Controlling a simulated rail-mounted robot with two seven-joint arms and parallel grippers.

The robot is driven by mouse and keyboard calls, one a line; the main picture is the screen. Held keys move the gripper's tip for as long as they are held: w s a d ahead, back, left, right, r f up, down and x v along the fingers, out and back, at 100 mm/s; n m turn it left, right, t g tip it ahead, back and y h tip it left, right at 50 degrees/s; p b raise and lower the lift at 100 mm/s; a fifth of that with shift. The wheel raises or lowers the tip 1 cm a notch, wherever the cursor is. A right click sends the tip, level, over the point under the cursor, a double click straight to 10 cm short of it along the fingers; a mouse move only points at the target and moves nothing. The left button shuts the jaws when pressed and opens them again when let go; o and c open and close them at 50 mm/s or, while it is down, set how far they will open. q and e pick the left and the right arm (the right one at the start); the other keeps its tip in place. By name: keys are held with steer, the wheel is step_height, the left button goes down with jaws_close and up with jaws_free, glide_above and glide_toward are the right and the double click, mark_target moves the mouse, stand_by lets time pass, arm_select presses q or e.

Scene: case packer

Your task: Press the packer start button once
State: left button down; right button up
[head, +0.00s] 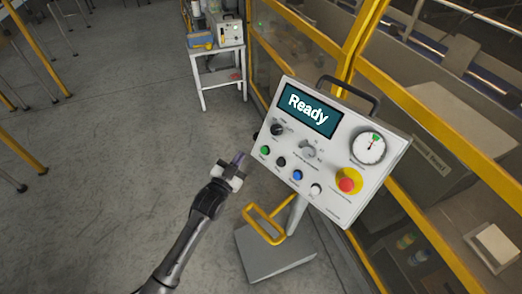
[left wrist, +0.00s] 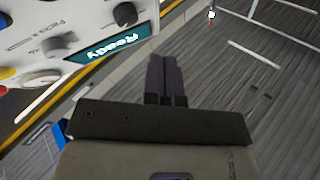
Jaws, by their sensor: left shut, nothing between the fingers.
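The control panel (head: 335,185) is a white tilted box on a grey stand, and its screen (head: 308,110) reads "Ready". A green button (head: 265,150) sits at its left edge, in a row with black, blue and white buttons. A red button on a yellow surround (head: 347,185) is at the lower right. I cannot read which button is labelled start. My left gripper (head: 238,160) is shut and empty, just left of the panel and apart from it in the head view. In the left wrist view, the shut fingers (left wrist: 166,78) point past the panel (left wrist: 75,30). My right gripper is not in view.
The stand (head: 275,255) has a yellow bar beside it. Behind the panel runs a yellow-framed machine guard (head: 430,115). A small white table (head: 216,65) with equipment stands at the back. The grey floor on the left is mostly clear.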

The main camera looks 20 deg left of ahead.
mark_target(264, 150)
arm_select(q)
steer(key=shift+r, duration=0.3)
steer(key=shift+f, duration=0.1)
steer(key=w+d+f+b, duration=0.1)
steer(key=w+b, duration=0.1)
steer(key=w+d+f+b, duration=0.1)
steer(key=w+f+b, duration=0.1)
steer(key=b, duration=0.1)
steer(key=w+d+f+b, duration=0.1)
steer(key=w+b, duration=0.1)
steer(key=b, duration=0.1)
steer(key=shift+w+d+f, duration=0.15)
steer(key=shift+w+d, duration=0.15)
steer(key=shift+d, duration=0.05)
stand_by(0.7)
stand_by(0.8)
